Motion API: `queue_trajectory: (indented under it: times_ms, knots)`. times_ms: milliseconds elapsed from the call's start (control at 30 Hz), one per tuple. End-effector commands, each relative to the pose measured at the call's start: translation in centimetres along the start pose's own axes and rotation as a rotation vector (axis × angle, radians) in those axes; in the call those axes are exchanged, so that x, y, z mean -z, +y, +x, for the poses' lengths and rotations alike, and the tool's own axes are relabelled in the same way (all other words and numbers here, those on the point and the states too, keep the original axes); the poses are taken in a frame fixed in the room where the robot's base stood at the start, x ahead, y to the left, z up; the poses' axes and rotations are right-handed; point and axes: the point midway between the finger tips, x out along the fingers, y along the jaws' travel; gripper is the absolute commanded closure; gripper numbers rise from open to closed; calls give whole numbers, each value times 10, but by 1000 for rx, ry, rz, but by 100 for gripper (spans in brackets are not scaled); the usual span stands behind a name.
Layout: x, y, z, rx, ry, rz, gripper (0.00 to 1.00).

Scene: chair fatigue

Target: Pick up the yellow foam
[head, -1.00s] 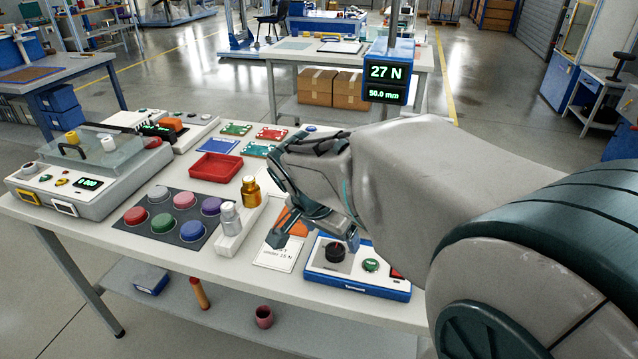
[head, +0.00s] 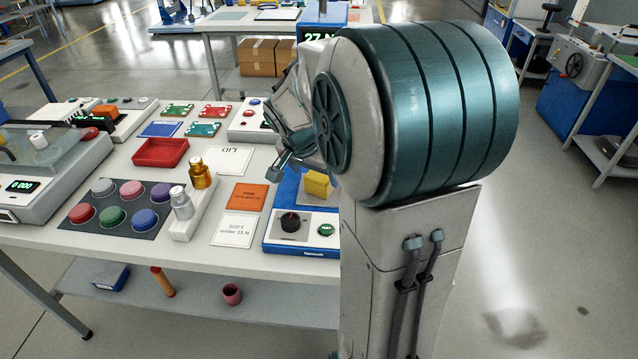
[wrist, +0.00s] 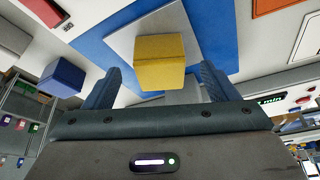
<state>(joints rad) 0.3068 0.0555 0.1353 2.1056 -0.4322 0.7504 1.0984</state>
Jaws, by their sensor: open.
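The yellow foam (head: 318,184) is a small block resting on the blue-based test device (head: 303,246), behind its black knob. In the wrist view the yellow foam (wrist: 160,62) sits on a grey plate (wrist: 124,32), centred ahead of my gripper. My gripper (wrist: 160,80) is open, with one finger on each side of the foam in that view and visible gaps between. I cannot tell whether the fingertips reach down to its height. In the head view my arm hides most of my gripper (head: 290,165).
A blue block (wrist: 63,78) shows at the left in the wrist view. Left of the device lie an orange card (head: 250,196) and a white SOFT card (head: 237,229). A red tray (head: 160,152), bottles and a mat of coloured discs (head: 118,207) stand farther left.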

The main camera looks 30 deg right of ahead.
Motion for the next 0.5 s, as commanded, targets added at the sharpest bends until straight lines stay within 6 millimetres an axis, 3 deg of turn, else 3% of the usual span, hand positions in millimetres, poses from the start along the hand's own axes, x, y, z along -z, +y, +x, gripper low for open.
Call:
queue_trajectory:
  times_ms: [200,500]
  knots:
    - [-1,1,31,-2,-2,0,20]
    - [-1,0,35,-1,-1,0,23]
